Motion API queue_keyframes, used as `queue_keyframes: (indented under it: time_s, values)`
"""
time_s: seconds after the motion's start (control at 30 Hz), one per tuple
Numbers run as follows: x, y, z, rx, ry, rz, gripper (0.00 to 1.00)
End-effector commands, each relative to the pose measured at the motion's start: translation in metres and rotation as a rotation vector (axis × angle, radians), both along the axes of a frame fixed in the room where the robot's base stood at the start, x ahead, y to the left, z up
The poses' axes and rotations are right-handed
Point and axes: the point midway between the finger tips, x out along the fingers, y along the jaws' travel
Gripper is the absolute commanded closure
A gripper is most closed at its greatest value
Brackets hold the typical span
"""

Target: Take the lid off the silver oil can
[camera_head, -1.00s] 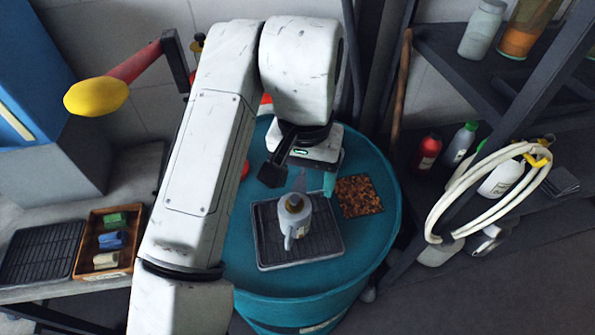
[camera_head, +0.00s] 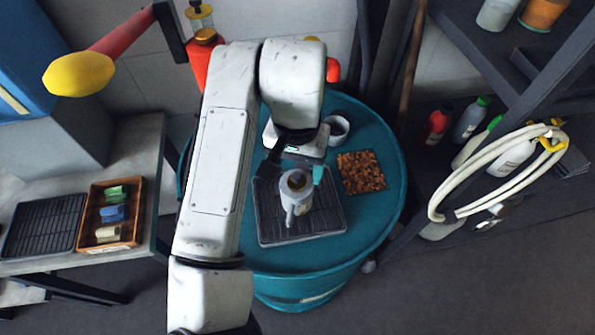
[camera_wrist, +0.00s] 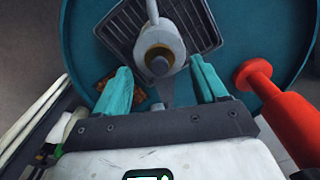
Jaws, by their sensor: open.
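The silver oil can (camera_head: 302,208) stands upright on a black ribbed tray (camera_head: 330,222) on the teal drum. In the wrist view the can (camera_wrist: 168,22) shows from above, its spout-like part pointing away. A lid with a dark round knob (camera_wrist: 158,64) and a tan ring tops it. My gripper (camera_wrist: 160,66) is open, with one teal finger on each side of the lid in the picture. In the head view my gripper (camera_head: 295,172) is close behind and above the can, and my arm hides part of it. I cannot tell whether the fingers touch the lid.
A brown speckled mat (camera_head: 361,172) lies right of the tray, and a white cup (camera_head: 338,124) stands behind. A red object (camera_wrist: 275,100) is right of my fingers in the wrist view. Shelves with a white hose (camera_head: 440,185) are at the right. The drum's front edge (camera_head: 300,262) is clear.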

Motion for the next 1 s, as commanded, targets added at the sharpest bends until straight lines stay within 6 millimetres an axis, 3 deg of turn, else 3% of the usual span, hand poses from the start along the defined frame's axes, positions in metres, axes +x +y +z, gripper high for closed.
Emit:
queue_keyframes:
  time_s: [0.2, 0.43, 1.0]
  values:
    - [0.000, 0.001, -0.020, 0.001, -0.001, 0.000, 0.28]
    - [0.000, 0.000, -0.021, 0.001, -0.001, 0.000, 0.28]
    - [0.000, 0.000, -0.021, 0.001, -0.001, 0.000, 0.83]
